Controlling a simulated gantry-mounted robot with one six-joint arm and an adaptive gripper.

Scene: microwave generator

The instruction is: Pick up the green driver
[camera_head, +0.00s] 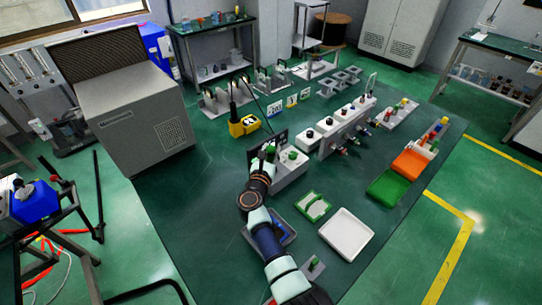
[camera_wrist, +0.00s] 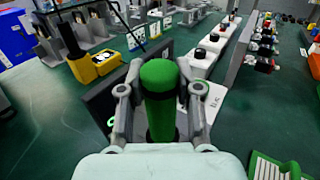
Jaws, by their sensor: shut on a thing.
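The green driver (camera_wrist: 160,95) stands between the two fingers of my gripper (camera_wrist: 161,92) in the wrist view. Its rounded bright green top faces the camera, with a darker green shaft below. The fingers are closed against it from left and right. Its lower end is hidden behind my gripper. In the head view my gripper (camera_head: 268,158) is near the table's middle, beside a white-grey box with a dark panel. The driver is too small and covered to make out clearly there.
A box with a green knob (camera_head: 293,155) is right of my gripper. A yellow device (camera_head: 244,124) stands behind it. A white tray (camera_head: 347,233), a green board (camera_head: 313,206) and a green bin (camera_head: 388,187) lie to the right. Bare table shows at left.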

